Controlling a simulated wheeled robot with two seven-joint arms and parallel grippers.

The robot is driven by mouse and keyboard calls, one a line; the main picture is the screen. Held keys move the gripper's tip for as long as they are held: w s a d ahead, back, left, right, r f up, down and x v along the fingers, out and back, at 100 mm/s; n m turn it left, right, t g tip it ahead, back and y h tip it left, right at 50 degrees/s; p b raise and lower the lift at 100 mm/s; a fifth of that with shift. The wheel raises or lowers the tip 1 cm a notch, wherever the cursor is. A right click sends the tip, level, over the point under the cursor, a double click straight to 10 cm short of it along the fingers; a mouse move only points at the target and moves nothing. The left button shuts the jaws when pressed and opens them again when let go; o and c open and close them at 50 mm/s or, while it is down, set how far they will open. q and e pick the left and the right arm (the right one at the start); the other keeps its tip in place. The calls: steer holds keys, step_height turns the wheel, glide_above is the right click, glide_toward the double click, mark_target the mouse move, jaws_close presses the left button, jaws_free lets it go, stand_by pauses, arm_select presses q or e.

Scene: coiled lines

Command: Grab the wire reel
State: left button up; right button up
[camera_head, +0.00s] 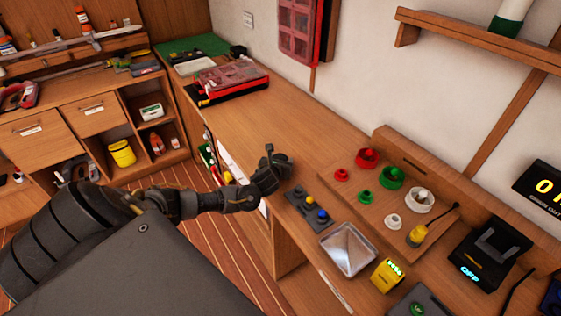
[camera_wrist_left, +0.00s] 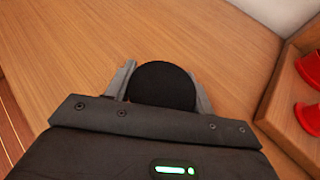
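My left gripper (camera_head: 270,160) is above the wooden bench, left of the coloured reels. In the left wrist view its two grey fingers (camera_wrist_left: 161,85) stand apart, on either side of a round black thing (camera_wrist_left: 162,86). On the bench are a red reel (camera_head: 366,158), a green reel (camera_head: 392,177) and a white reel (camera_head: 419,200). In front are smaller red (camera_head: 341,174), green (camera_head: 365,197) and white (camera_head: 393,221) pieces. Red pieces also show at the right of the wrist view (camera_wrist_left: 305,116). My right gripper is out of view.
A dark button panel (camera_head: 310,207), a shiny tray (camera_head: 348,248) and a yellow meter (camera_head: 387,275) lie nearer. A black device (camera_head: 488,254) stands at the right. A red-black case (camera_head: 232,78) is at the far end. The bench between case and gripper is clear.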

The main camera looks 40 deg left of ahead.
mark_target(281, 156)
arm_select(q)
steer(key=c, duration=0.4)
steer(key=shift+c, duration=0.2)
steer(key=shift+r, duration=0.55)
steer(key=shift+s+d+r+b, duration=0.1)
steer(key=shift+r+b, duration=0.05)
steer(key=shift+r, duration=0.5)
steer(key=shift+d+r+b, duration=0.1)
steer(key=shift+r+b, duration=0.05)
steer(key=shift+r, duration=0.45)
steer(key=s+d+r, duration=0.1)
steer(key=r, duration=0.1)
steer(key=s+d+r+b, duration=0.1)
steer(key=s+d+r, duration=0.2)
steer(key=d+r, duration=0.1)
steer(key=shift+s+d+r, duration=0.15)
steer(key=shift+s+r, duration=0.1)
steer(key=shift+s, duration=0.1)
steer(key=shift+c, duration=0.7)
steer(key=s+d+r+p, duration=0.1)
steer(key=d+p, duration=0.1)
steer(key=p, duration=0.1)
steer(key=s+d+r+p, duration=0.1)
steer(key=s+r+p, duration=0.1)
steer(key=p, duration=0.2)
steer(key=shift+s+d, duration=0.3)
steer(key=shift+d, duration=0.1)
steer(key=shift+s+d+p, duration=0.45)
steer(key=shift+d+p, duration=0.05)
steer(key=shift+p, duration=0.2)
